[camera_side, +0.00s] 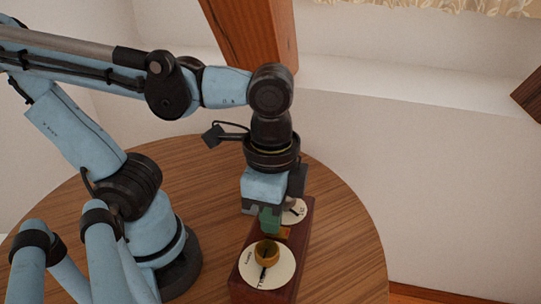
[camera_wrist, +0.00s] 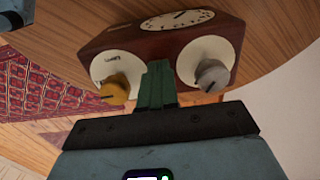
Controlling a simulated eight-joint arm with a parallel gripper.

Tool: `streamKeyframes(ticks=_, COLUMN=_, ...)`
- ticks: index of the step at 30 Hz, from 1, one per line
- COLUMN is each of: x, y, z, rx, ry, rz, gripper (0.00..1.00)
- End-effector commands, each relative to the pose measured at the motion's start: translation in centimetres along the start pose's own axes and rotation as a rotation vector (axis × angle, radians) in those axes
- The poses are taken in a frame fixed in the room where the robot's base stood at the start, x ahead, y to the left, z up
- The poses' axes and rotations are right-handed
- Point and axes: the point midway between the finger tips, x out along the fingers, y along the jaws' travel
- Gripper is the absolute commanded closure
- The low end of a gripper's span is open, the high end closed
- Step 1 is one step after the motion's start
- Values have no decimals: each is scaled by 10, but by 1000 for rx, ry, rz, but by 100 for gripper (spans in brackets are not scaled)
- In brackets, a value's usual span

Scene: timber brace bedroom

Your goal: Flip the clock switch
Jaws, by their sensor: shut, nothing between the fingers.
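The clock is a dark red-brown wooden box (camera_side: 302,240) on the round table; in the wrist view the box (camera_wrist: 140,42) shows a white clock face (camera_wrist: 178,19) and two white dials. A brass knob (camera_side: 266,250) sits on the nearer dial and shows at left in the wrist view (camera_wrist: 115,89). A grey knob (camera_wrist: 211,75) sits on the other dial, mostly hidden behind my gripper in the side view. My gripper (camera_side: 271,228), with green fingers, is shut and empty. Its fingertips (camera_wrist: 157,68) are between the two knobs, close to the box; I cannot tell whether they touch it.
The wooden tabletop (camera_side: 345,240) is clear to the right of the box. A white wall (camera_side: 440,190) with a ledge and a slanted timber brace (camera_side: 255,35) stand behind the table. A red patterned rug (camera_wrist: 50,85) shows in the wrist view.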

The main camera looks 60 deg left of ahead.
Motion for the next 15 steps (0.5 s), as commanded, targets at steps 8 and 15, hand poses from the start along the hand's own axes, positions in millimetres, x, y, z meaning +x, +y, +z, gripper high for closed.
streamKeyframes(ticks=8, x=-2, y=0, z=0, rx=0, ry=1, rz=0, gripper=100)
streamKeyframes(ticks=15, x=-20, y=0, z=0, rx=0, ry=1, rz=0, gripper=100)
